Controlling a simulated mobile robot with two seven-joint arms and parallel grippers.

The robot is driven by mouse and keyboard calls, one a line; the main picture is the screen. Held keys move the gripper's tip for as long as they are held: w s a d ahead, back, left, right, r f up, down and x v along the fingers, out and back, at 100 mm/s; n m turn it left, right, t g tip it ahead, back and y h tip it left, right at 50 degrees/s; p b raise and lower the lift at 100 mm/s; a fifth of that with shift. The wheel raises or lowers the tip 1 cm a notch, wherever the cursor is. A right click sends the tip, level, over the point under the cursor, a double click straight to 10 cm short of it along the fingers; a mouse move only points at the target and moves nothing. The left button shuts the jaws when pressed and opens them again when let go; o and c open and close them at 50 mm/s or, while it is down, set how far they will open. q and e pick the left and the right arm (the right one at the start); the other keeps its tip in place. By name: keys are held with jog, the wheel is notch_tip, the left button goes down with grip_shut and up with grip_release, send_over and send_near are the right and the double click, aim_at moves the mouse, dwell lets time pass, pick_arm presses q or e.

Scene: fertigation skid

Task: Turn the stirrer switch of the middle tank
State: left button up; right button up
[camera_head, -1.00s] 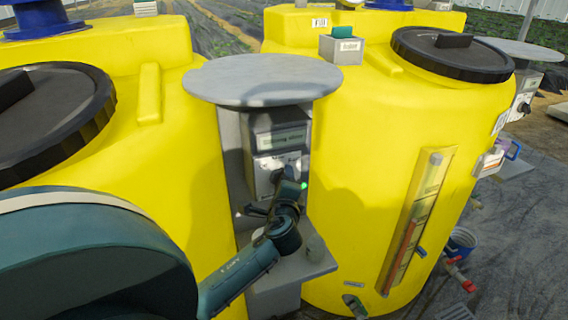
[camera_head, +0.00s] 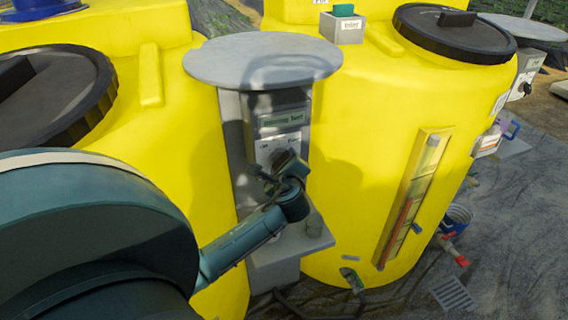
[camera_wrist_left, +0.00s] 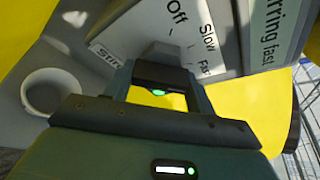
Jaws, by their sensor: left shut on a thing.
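The stirrer panel (camera_head: 272,150) stands on a grey post between two yellow tanks, under a round grey cover. In the left wrist view its label plate (camera_wrist_left: 190,32) reads Off, Slow and Fast, and the display (camera_wrist_left: 275,28) reads "stirring fast". My left gripper (camera_head: 277,168) is at the front of the panel. In the left wrist view its two fingers (camera_wrist_left: 162,78) are closed around the dark switch knob (camera_wrist_left: 165,53), partly hiding it. My right gripper is not in view.
Yellow tanks stand left (camera_head: 165,150) and right (camera_head: 340,180) of the panel. A grey shelf (camera_head: 295,243) juts out below it, with a small cup (camera_wrist_left: 50,90). A level gauge (camera_head: 412,200) is on the right tank. Floor at the right holds a blue bucket (camera_head: 458,216).

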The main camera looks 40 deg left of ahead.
pick_arm(q)
jog(key=o, duration=1)
jog(key=b+v, duration=0.1)
jog(key=v, duration=1.2)
jog(key=shift+s, duration=0.1)
jog(key=s+d+f+n+h, duration=0.2)
jog(key=d+f+h, duration=0.25)
jog(key=f, duration=0.35)
jog(key=s+d+f+n+h, duration=0.2)
jog(key=d+f+h, duration=0.25)
jog(key=f, duration=0.35)
jog(key=s+d+f+n+h, duration=0.1)
jog(key=s+d+f+n, duration=0.1)
jog(key=d+n, duration=0.1)
jog(key=s+d+f+n+h, duration=0.2)
jog(key=s+d+n, duration=0.1)
jog(key=n, duration=0.1)
jog(key=s+d+f+n+h, duration=0.1)
jog(key=s+d+f+n, duration=0.1)
jog(key=s+n, duration=0.1)
jog(key=shift+d+n+h, duration=0.3)
jog(key=shift+d+n, duration=0.1)
